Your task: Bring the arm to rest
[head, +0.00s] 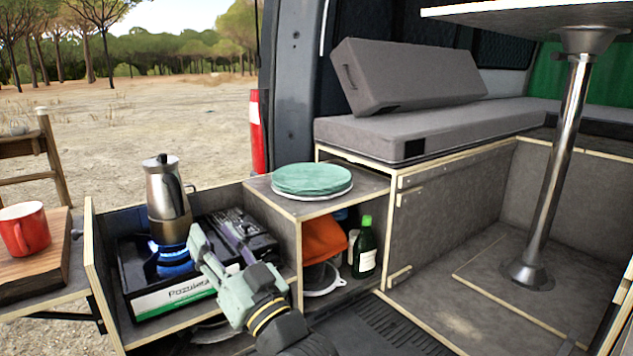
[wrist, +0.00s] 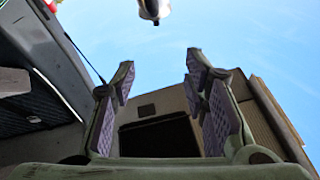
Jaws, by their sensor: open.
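My gripper (head: 212,252) is at the lower middle of the head view, in front of the camp stove's near side and below the moka pot. It points up and to the left, with its fingers apart and nothing seen between them. In the wrist view the two finger pads (wrist: 160,75) stand well apart with a clear gap. Only part of my arm shows, at the bottom edge of the head view.
A moka pot (head: 168,197) stands on the camp stove (head: 172,297) over a blue flame. A red mug (head: 23,228) stands on a wooden board (head: 40,262) at left. A green round item (head: 312,179) tops the cabinet; a green bottle (head: 365,248) stands inside.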

